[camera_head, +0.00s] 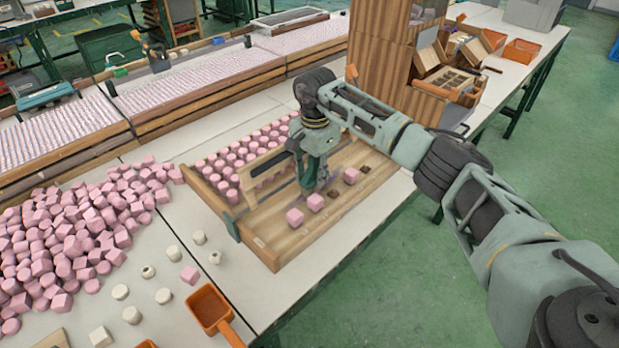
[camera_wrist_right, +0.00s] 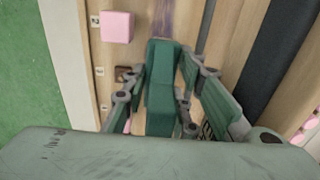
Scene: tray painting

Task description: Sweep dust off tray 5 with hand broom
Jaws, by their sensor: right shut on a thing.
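A wooden tray (camera_head: 285,238) lies on the white table in the head view. I cannot read which tray number it is. Rows of pink pieces fill its far part, and a few pink cubes (camera_head: 295,217) and dark square recesses lie along its near strip. My right gripper (camera_head: 311,186) points down over the middle of the tray. In the wrist view it is shut on the green handle of the hand broom (camera_wrist_right: 160,78). Purplish bristles (camera_wrist_right: 163,18) show beyond the handle. Dust is too small to tell. My left gripper is not in view.
A heap of pink pieces (camera_head: 70,235) lies on the table at the left. An orange scoop (camera_head: 210,306) and several pale pieces lie in front of the tray. A tall wooden cabinet (camera_head: 385,60) stands behind it. Long trays of pink pieces line the back.

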